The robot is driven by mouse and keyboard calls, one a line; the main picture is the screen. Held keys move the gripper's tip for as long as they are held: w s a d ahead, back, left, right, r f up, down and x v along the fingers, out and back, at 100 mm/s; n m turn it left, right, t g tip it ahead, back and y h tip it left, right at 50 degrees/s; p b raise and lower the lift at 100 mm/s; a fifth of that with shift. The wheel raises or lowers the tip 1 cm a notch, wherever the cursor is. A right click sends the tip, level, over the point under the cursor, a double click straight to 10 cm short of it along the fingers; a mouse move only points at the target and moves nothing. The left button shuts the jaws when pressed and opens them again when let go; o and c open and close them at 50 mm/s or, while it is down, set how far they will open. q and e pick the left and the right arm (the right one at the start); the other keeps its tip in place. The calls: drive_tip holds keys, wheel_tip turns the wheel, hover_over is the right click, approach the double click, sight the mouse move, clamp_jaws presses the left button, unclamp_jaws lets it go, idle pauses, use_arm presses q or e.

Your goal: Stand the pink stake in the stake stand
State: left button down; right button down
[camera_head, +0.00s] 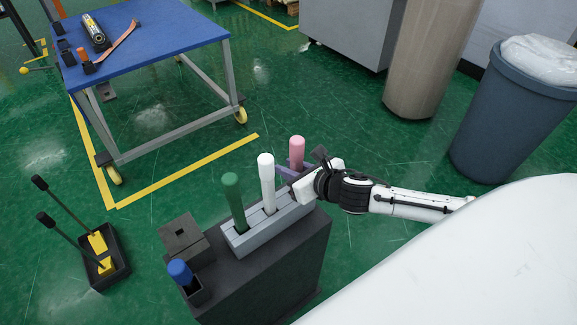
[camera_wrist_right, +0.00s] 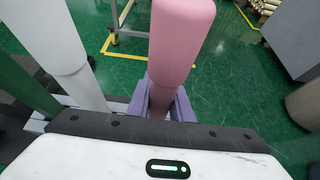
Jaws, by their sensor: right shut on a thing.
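The pink stake (camera_head: 297,152) is upright at the far right end of the row of stakes. My right gripper (camera_head: 288,170) reaches in from the right and is shut on it, its purple fingers around the shaft. In the right wrist view the pink stake (camera_wrist_right: 180,40) rises between the purple fingers (camera_wrist_right: 162,102). Its lower end is hidden, so I cannot tell whether it sits in a slot. The light grey stake stand (camera_head: 245,243) holds a green stake (camera_head: 233,200) and a white stake (camera_head: 267,182), both upright. My left gripper is not in view.
The stand rests on a dark cabinet (camera_head: 285,262). A blue-topped piece (camera_head: 180,271) in a dark holder and a grey block (camera_head: 183,236) are beside it. A blue table (camera_head: 150,50) stands behind left, a bin (camera_head: 510,120) at the right. A black tray (camera_head: 108,275) lies on the floor.

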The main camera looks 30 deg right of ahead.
drive_tip(key=c, duration=1.5)
unclamp_jaws()
drive_tip(key=shift+r, duration=0.1)
drive_tip(key=v, duration=1)
drive_tip(key=shift+s+p, duration=0.1)
drive_tip(key=shift+p, duration=0.3)
drive_tip(key=s+a+f+m+g, duration=0.1)
drive_tip(key=s+a+f+m, duration=0.3)
drive_tip(key=m, duration=0.7)
drive_tip(key=s+a+f+m+g+y, duration=0.1)
drive_tip(key=s+a+f+m, duration=0.4)
drive_tip(key=f+m, duration=0.3)
drive_tip(key=s+a+f+m+g, duration=0.1)
drive_tip(key=s+a+f+m, duration=0.4)
drive_tip(key=m, duration=1.1)
drive_tip(key=shift+s+f+g+y, duration=0.3)
drive_tip(key=shift+f+g, duration=0.1)
drive_tip(key=shift+f, duration=0.15)
